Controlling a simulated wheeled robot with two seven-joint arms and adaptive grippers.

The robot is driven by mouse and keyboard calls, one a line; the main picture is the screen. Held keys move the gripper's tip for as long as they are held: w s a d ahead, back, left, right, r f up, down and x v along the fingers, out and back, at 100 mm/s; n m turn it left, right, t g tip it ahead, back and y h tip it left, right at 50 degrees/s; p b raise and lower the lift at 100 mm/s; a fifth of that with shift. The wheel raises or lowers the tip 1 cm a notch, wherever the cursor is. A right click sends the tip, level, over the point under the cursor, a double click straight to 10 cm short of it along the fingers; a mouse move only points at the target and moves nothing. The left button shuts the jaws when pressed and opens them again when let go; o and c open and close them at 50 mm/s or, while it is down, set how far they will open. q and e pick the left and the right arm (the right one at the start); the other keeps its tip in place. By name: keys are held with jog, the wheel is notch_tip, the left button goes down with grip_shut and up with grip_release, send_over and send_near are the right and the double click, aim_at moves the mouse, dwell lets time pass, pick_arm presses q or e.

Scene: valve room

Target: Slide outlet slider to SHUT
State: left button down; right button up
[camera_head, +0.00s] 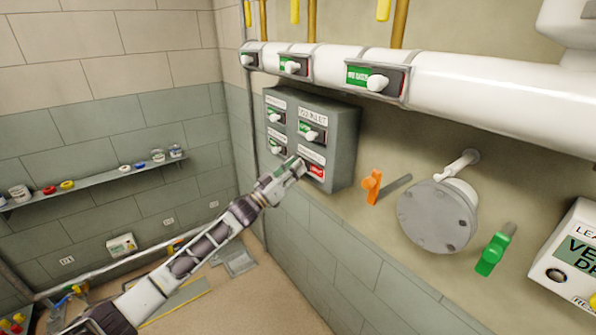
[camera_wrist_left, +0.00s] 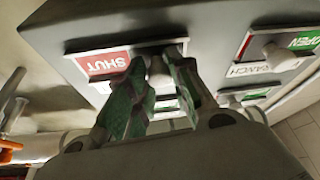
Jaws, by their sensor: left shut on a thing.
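The grey control box (camera_head: 343,135) on the right wall carries several sliders with white knobs. My left gripper (camera_head: 294,168) is at its lower right slider, shut on that slider's white knob (camera_wrist_left: 159,72). In the wrist view the green-padded fingers (camera_wrist_left: 155,85) sit on both sides of the knob. A red SHUT field (camera_wrist_left: 104,64) shows on one side of the knob, and it also shows in the head view (camera_head: 317,172). The fingers hide the rest of the slot. The label of this slider is too small or covered to read. My right gripper is not in view.
Other sliders on the box (camera_head: 312,132) show green fields. A white pipe (camera_head: 470,95) with more sliders runs above. An orange lever (camera_head: 372,186), a round grey flange (camera_head: 438,217) and a green lever (camera_head: 494,252) stick out to the right.

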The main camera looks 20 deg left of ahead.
pick_arm(q)
jog(key=shift+w+a, duration=0.1)
jog(key=shift+a, duration=0.05)
jog(key=c, duration=1.3)
grip_release()
jog(key=shift+w, duration=0.1)
jog(key=shift+o, duration=0.2)
jog(key=v, duration=1.2)
